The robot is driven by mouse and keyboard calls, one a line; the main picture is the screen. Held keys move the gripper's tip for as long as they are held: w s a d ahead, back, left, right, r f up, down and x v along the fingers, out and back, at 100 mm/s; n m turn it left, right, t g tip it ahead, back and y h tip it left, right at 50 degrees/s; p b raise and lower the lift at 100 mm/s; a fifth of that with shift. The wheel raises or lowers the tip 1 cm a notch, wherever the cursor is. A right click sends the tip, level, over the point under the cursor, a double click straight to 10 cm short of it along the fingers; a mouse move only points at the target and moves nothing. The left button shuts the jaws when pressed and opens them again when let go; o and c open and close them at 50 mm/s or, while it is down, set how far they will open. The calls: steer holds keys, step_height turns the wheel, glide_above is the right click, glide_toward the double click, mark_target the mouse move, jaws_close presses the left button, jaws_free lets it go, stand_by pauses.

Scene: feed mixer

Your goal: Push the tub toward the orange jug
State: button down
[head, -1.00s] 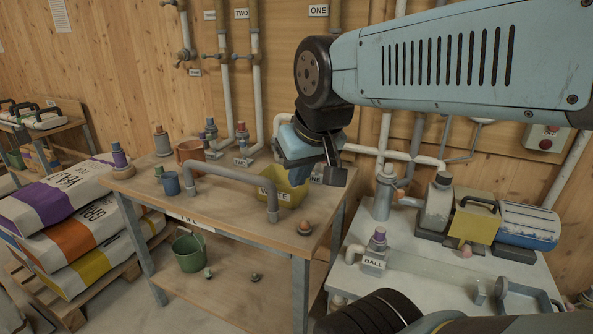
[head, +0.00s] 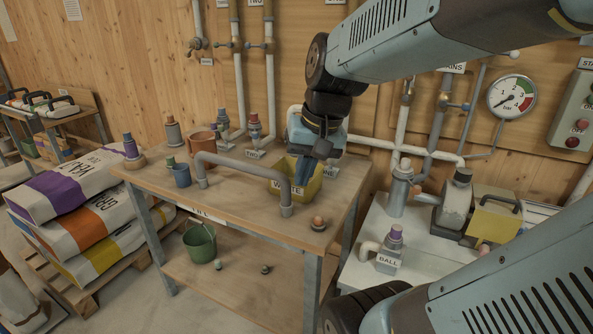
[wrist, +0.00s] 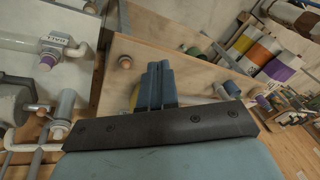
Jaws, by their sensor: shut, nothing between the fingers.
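The yellow tub (head: 312,190), labelled WASTE, stands on the wooden table behind the right end of a grey bent pipe handle. The orange jug (head: 203,145) stands further left, towards the back of the table. My gripper (head: 303,172) points down at the tub's right and back part, its fingers overlapping the tub in the head view. I cannot tell whether they touch it. In the wrist view the blue fingers (wrist: 158,84) are together and empty, and a sliver of yellow tub (wrist: 133,98) shows beside them; the rest is hidden.
The grey pipe handle (head: 240,162) arches in front of the tub and jug. A small round orange-topped item (head: 318,223) sits near the front right corner. Pipes and valves line the wall behind.

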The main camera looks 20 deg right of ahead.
steer(key=w+d+f+m+g+y, duration=0.2)
steer(key=w+d+f+m+y, duration=0.1)
steer(key=w+f+m+y, duration=0.3)
steer(key=m+t+y, duration=0.3)
steer(key=m+t, duration=1.1)
steer(key=m, duration=0.5)
glide_toward(320, 173)
steer(key=x, duration=0.6)
steer(key=shift+w+a, duration=0.25)
steer(key=shift+w, duration=0.1)
steer(key=shift+w+d, duration=0.1)
